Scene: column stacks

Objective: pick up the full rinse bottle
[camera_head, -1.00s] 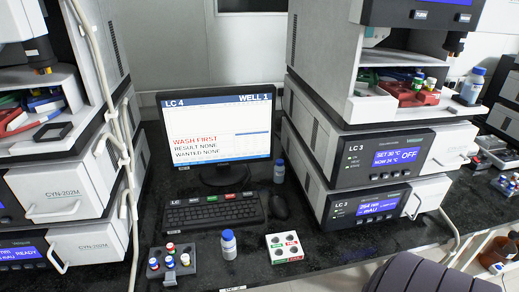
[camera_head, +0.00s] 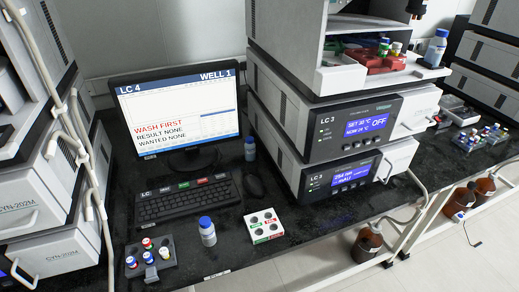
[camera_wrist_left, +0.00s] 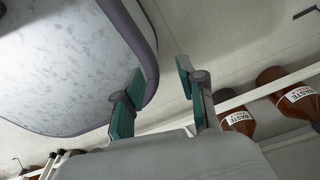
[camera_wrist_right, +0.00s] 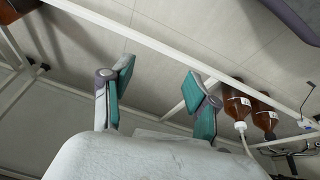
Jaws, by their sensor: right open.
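One bottle (camera_head: 207,232) stands upright on the black bench in front of the keyboard. A second bottle (camera_head: 250,149) stands beside the monitor, and a third bottle (camera_head: 435,48) stands high on the right instrument stack. I cannot tell from their looks which is the full rinse bottle. My left gripper (camera_wrist_left: 160,74) is open and empty in its wrist view. My right gripper (camera_wrist_right: 158,78) is open and empty in its wrist view. Neither gripper shows in the head view, and neither wrist view shows these bottles.
The monitor (camera_head: 180,110) reads "WASH FIRST". Instrument stacks stand left and right. Brown waste bottles (camera_wrist_right: 234,102) sit low on a white frame.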

